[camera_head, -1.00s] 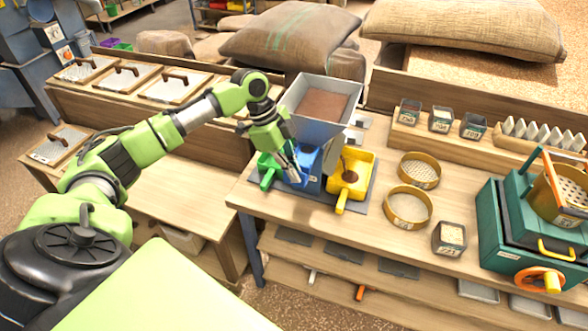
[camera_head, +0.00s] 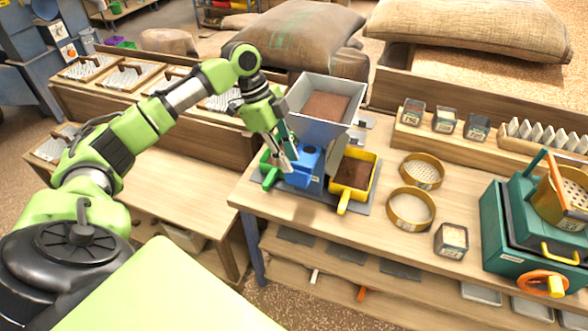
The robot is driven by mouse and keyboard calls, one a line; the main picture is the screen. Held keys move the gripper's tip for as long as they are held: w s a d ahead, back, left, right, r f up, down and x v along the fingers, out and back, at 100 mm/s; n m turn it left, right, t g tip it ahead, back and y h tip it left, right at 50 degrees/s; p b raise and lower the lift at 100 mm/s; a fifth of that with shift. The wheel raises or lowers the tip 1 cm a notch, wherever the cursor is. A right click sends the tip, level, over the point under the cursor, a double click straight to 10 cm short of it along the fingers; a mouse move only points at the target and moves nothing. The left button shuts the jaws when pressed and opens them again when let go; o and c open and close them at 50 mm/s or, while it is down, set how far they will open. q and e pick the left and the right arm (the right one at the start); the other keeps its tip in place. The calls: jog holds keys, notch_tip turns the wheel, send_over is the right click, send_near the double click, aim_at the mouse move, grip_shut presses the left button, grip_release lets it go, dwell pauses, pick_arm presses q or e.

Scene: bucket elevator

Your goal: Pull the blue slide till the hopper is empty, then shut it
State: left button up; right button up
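The grey hopper (camera_head: 323,104) stands on the table with brown grain-like material inside, below its rim. Under it is the blue slide and its housing (camera_head: 307,170). My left gripper (camera_head: 284,162) points down at the left side of the blue part, fingertips close to it. I cannot tell whether the fingers grip it, as the finger gap is too small to see. A yellow bin (camera_head: 343,196) to the right of the blue part holds brown material spread across it. A green bin (camera_head: 269,178) is at the left, partly behind my gripper. My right gripper is not in view.
Two brass sieve rings (camera_head: 410,208) and a small labelled box (camera_head: 451,240) lie to the right. A teal machine (camera_head: 513,238) with an orange wheel stands at the far right. Bare tabletop (camera_head: 385,245) lies in front.

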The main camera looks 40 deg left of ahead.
pick_arm(q)
jog(key=v, duration=0.6)
jog(key=shift+r, duration=0.15)
jog(key=shift+s+a, duration=0.1)
jog(key=shift+a, duration=0.05)
